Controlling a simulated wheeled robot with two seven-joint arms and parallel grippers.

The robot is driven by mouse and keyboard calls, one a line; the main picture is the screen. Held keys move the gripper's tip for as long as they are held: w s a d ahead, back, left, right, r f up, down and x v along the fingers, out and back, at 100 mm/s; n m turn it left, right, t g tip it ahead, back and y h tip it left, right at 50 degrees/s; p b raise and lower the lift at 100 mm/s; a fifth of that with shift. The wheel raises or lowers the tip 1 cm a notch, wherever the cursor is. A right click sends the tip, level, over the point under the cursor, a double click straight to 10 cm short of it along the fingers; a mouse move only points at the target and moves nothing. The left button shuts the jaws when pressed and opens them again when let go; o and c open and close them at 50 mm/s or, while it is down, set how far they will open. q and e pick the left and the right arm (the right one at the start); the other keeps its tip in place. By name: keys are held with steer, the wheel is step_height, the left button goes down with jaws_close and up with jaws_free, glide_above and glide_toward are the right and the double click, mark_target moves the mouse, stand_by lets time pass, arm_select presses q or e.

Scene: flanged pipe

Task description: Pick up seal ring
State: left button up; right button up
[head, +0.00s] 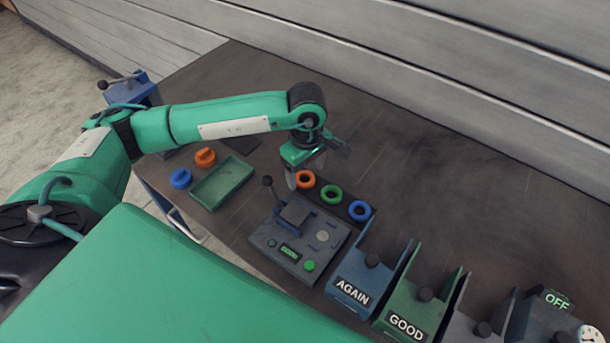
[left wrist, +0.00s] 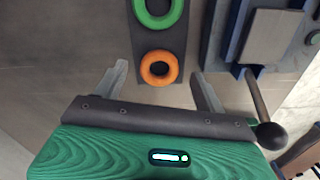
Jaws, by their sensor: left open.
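Three seal rings lie in a row on a dark strip: an orange ring (head: 305,179), a green ring (head: 331,194) and a blue ring (head: 360,211). My left gripper (head: 307,176) hangs over the orange end of the row, open and empty. In the left wrist view the orange ring (left wrist: 159,68) shows between and beyond the two spread fingertips (left wrist: 160,76), not touching them. The green ring (left wrist: 158,10) is at the top edge of that view, and the blue ring is out of it. My right gripper is not in view.
A grey control box (head: 300,237) with an upright lever (head: 268,184) stands close beside the rings. A green tray (head: 222,182), an orange part (head: 205,157) and a blue part (head: 180,178) lie left. Bins marked AGAIN (head: 352,291) and GOOD (head: 405,326) stand right. The table's back is clear.

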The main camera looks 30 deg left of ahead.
arm_select(q)
steer(key=shift+f, duration=0.85)
steer(key=shift+c, duration=0.6)
steer(key=c, duration=0.9)
steer(key=shift+c, duration=0.2)
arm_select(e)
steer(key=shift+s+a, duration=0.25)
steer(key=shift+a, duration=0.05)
arm_select(q)
steer(key=shift+r, duration=0.1)
